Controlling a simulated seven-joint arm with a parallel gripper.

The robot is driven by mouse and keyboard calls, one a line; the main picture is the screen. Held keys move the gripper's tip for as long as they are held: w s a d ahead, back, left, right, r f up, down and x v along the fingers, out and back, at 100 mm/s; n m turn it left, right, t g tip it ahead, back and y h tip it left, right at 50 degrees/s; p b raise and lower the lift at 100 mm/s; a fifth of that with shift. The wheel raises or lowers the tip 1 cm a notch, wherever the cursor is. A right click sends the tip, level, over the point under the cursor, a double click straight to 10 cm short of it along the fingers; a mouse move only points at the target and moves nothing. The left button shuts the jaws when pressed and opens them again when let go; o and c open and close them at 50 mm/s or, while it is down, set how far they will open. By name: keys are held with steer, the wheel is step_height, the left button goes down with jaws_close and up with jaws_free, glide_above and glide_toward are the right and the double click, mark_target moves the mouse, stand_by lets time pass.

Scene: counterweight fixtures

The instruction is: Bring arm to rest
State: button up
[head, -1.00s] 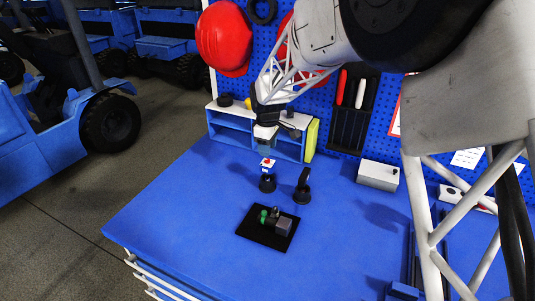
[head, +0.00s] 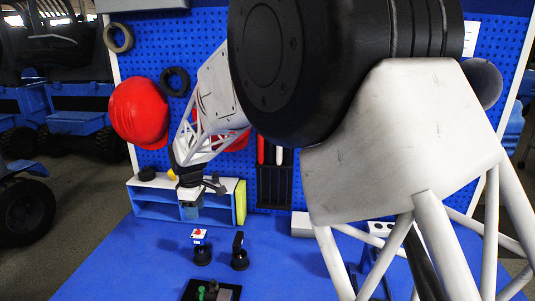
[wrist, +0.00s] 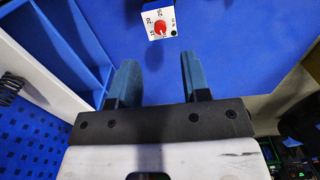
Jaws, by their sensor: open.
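My gripper (head: 190,208) hangs in front of the blue and white shelf unit at the back of the blue workbench, above the bench top. In the wrist view its two blue fingers (wrist: 157,85) stand apart with nothing between them. A small white box with a red knob and a numbered dial (wrist: 162,24) lies beyond the fingertips, apart from them. In the head view this dial box (head: 199,236) sits above a black round base. My upper arm links cover much of the right half of the head view.
A black stand (head: 240,252) is right of the dial. A black tray (head: 228,291) with small parts is at the lower edge, partly cut off. The shelf unit (head: 158,211) is close behind my gripper. A red helmet (head: 139,110) hangs on the pegboard. The bench's left part is clear.

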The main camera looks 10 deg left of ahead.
steer(key=s+d+r+m, duration=0.3)
steer(key=d+r, duration=0.1)
steer(key=d, duration=0.6)
steer(key=s+d+r+m+t, duration=0.1)
steer(key=s+d+r+m, duration=0.3)
steer(key=d, duration=0.6)
steer(key=s+d+r+m, duration=0.1)
steer(key=s+d+r, duration=0.3)
steer(key=d, duration=0.6)
steer(key=s+d+m+t, duration=0.1)
steer(key=s+d+m, duration=0.9)
steer(key=s+d, duration=1)
steer(key=s, duration=0.4)
steer(key=shift+d+f+t, duration=0.3)
steer(key=shift+d+f, duration=0.05)
